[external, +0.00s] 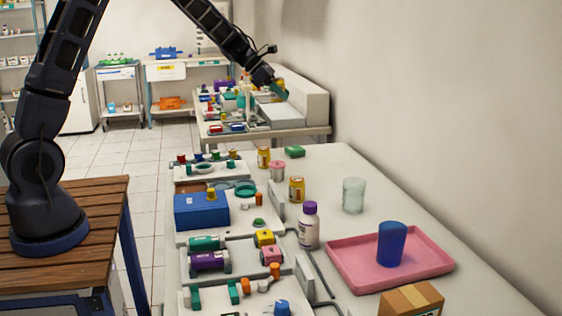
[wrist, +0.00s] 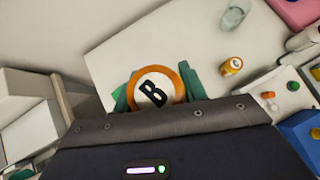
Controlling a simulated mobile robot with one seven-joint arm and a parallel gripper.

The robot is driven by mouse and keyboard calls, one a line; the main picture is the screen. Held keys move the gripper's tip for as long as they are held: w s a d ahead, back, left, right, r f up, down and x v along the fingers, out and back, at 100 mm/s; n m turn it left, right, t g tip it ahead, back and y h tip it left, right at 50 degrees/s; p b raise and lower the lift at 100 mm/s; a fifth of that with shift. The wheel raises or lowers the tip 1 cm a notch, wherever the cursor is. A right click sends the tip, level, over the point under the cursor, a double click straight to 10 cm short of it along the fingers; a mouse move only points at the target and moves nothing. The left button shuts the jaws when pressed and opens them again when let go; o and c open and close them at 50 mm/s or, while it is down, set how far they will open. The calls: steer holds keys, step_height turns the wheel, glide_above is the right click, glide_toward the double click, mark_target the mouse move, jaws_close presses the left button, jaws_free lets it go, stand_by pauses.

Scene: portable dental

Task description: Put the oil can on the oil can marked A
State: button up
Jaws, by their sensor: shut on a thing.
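In the wrist view an orange can with a white top marked B (wrist: 156,90) sits between the two green fingers of my gripper (wrist: 157,92), which is shut on it. In the external view my gripper (external: 279,90) is raised above the far end of the long table, and the held can is hardly visible. Two yellow-orange cans stand upright on the table, one farther back (external: 263,157) and one nearer (external: 297,189). A similar can with a pale top shows in the wrist view (wrist: 231,65). I cannot read a letter A on any of them.
A white purple-capped bottle (external: 309,225), clear cup (external: 353,195) and pink tray (external: 345,262) stand nearer. Fixture panels line the left side. The table's far right is clear.

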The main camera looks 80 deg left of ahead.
steer(key=r, duration=0.1)
glide_above(267, 148)
steer(key=d, duration=0.1)
steer(key=shift+n+y, duration=0.3)
steer(key=f, duration=1.9)
steer(key=shift+a+f, duration=0.35)
steer(key=shift+f, duration=0.15)
steer(key=o, duration=1)
steer(key=shift+r, duration=0.2)
steer(key=v, duration=1.2)
